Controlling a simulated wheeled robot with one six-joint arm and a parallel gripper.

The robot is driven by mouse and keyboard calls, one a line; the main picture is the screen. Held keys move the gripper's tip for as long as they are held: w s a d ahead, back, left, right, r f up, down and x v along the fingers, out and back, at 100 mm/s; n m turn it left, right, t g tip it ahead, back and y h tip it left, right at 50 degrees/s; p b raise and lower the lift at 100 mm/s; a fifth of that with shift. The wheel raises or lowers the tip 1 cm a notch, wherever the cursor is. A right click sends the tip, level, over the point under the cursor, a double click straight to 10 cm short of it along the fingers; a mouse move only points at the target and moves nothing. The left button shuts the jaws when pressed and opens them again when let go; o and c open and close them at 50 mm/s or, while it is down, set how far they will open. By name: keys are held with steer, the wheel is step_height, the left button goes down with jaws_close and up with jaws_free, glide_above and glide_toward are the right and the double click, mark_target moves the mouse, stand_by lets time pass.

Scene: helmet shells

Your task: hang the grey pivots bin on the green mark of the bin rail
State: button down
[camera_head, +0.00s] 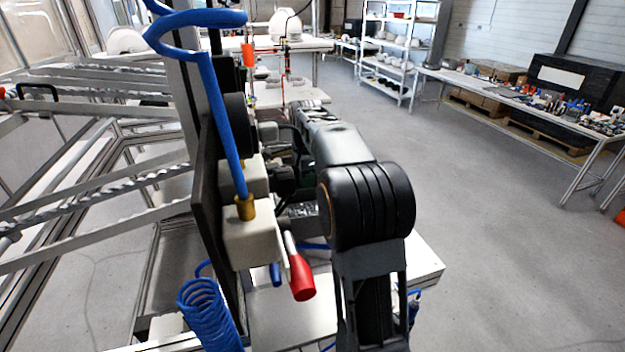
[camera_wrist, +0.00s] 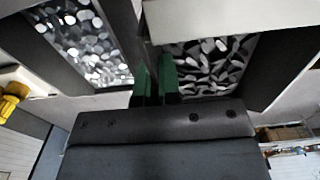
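In the wrist view, my gripper (camera_wrist: 155,80) shows as a dark body with two narrow green fingers close together. They stand between two containers of small parts. The left container (camera_wrist: 85,42) has dark walls and pale, shiny pieces. The right container (camera_wrist: 210,62) holds grey, rounded pieces behind a pale edge. I cannot tell which, if either, is the grey pivots bin, or whether a wall lies between the fingers. In the head view my arm hides the gripper. I cannot make out the bin rail or its green mark.
In the head view, a metal frame (camera_head: 80,200) fills the left. A white bench (camera_head: 440,265) lies below my arm. A shelf rack (camera_head: 400,45) and a long cluttered table (camera_head: 500,90) stand behind. A yellow part (camera_wrist: 12,98) shows at the wrist view's left.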

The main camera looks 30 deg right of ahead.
mark_target(298, 187)
steer(key=shift+w+a, duration=0.2)
steer(key=shift+a, duration=0.9)
steer(key=shift+f+b, duration=0.9)
steer(key=shift+f, duration=0.2)
steer(key=c, duration=1.2)
jaws_free()
steer(key=shift+c, duration=0.2)
step_height(298, 187, up, 14)
steer(key=shift+f+p, duration=0.15)
steer(key=shift+p, duration=0.45)
